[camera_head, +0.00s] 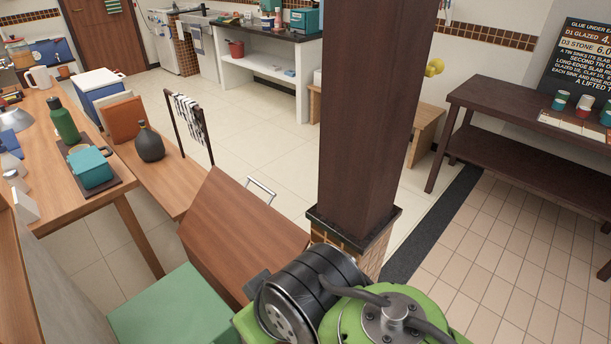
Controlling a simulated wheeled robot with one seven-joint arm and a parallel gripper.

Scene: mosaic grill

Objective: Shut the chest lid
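A brown wooden panel (245,228) stands tilted in the lower middle, with a metal bar handle (262,190) at its far upper edge. It looks like the raised chest lid, but I cannot tell how far open it is. The chest body is mostly hidden; a flat green surface (170,312) lies to its lower left, and I cannot tell whether it belongs to the chest. My green and black arm links fill the bottom centre and cover the panel's near right side. My gripper is not in view.
A dark wooden post (370,110) on a tiled base rises just right of the panel. A wooden table (85,200) with a bottle, teal box and mug stands left. A towel rack (190,125) stands behind. A dark table (500,110) stands right. Tiled floor is open at right.

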